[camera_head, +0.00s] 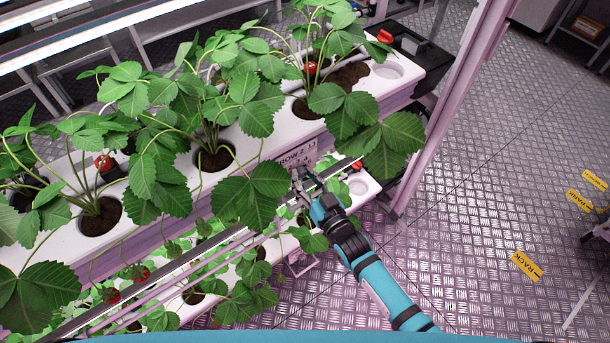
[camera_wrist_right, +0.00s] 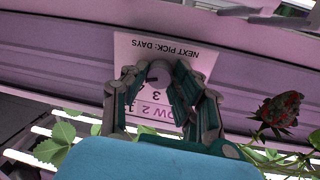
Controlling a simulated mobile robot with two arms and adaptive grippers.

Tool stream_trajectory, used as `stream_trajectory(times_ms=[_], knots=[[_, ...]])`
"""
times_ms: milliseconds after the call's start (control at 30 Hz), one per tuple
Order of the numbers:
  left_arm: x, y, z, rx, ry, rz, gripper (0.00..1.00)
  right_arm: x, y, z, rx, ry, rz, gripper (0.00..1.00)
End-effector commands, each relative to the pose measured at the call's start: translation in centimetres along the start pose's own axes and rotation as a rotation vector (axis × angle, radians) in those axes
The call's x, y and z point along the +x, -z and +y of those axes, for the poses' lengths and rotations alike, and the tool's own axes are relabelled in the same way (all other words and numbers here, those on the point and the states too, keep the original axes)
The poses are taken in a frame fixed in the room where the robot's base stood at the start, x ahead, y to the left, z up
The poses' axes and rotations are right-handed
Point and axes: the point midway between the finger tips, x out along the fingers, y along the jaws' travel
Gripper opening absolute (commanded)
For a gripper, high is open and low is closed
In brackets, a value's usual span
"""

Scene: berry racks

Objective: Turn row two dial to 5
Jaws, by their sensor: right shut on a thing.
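The row two dial (camera_wrist_right: 160,74) is a small grey round knob on a white label plate (camera_wrist_right: 196,58), which appears upside down in the right wrist view. The plate reads "ROW 2" and "NEXT PICK: DAYS", and a 2 and a 3 show near the knob. My fingers hide other numbers and most of the pointer, so I cannot tell the setting. My right gripper (camera_wrist_right: 161,80) is shut on the dial, one finger on each side. In the head view the label (camera_head: 296,157) is on the white planter's front, with my right gripper (camera_head: 303,182) against it. My left gripper is not in view.
Strawberry plants (camera_head: 215,110) grow in the white upper planter (camera_head: 255,150), and leaves hang near my right arm. A lower rack with more plants is underneath. A pink post (camera_head: 455,100) stands to the right. A dark red berry (camera_wrist_right: 279,108) hangs beside the gripper.

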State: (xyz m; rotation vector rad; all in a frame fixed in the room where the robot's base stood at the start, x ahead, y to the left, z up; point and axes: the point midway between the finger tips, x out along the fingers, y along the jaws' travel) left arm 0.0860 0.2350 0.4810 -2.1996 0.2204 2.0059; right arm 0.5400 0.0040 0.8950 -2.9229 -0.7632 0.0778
Motion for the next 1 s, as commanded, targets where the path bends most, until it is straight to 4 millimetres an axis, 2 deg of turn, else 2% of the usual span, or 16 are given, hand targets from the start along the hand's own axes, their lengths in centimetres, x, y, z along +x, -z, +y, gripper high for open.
stream_trajectory(times_ms=[400,867,900,1000], knots=[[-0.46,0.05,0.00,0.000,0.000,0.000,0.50,-0.15,-0.41,-0.05,0.154,0.000,-0.029,0.00],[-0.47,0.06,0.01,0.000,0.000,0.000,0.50,-0.17,-0.47,-0.09,0.168,0.001,-0.032,0.00],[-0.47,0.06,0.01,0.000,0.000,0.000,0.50,-0.17,-0.47,-0.09,0.167,0.001,-0.032,0.28],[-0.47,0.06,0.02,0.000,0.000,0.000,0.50,-0.15,-0.40,-0.10,0.167,0.001,-0.030,0.41]])
